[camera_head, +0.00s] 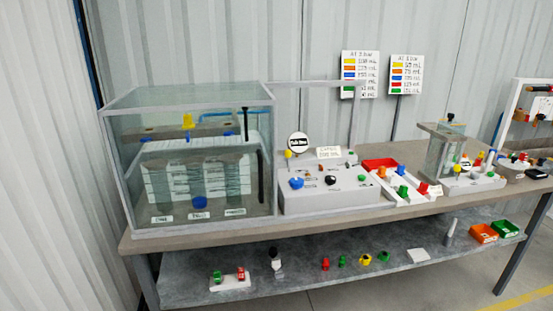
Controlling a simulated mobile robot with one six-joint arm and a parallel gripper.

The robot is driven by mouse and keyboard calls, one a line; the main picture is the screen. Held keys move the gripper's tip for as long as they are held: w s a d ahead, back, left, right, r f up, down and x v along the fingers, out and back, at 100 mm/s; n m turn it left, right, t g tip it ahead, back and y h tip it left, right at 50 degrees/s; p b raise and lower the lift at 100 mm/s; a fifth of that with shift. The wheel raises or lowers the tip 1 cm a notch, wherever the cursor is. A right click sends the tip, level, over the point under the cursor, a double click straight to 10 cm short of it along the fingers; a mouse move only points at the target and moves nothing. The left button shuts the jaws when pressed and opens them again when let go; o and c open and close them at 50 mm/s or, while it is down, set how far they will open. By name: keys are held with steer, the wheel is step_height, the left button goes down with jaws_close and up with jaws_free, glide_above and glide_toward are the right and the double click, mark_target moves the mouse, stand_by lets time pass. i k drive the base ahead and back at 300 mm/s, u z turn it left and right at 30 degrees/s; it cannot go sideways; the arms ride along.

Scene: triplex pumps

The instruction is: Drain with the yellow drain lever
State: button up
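No part is plainly readable as the yellow drain lever at this size. A small yellow part (288,154) stands at the back left of the grey control panel (335,201), beside the glass tank. The glass tank (118,180) holds several ribbed cylinders and a blue round part (200,202) low in front. The panel carries a blue knob (296,183), a black knob (331,180) and a green button (362,177). My gripper is not in view.
A tray (402,199) of coloured pieces stands right of the panel. A smaller glass unit (440,152) stands further right on the bench (190,239). The lower shelf (300,285) holds loose coloured parts and orange (483,233) and green (506,228) bins. Two colour charts stand behind.

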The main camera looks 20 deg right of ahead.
mark_target(288, 153)
steer(key=u, duration=0.2)
steer(key=k, duration=1.05)
steer(key=z, duration=0.65)
steer(key=i, duration=1)
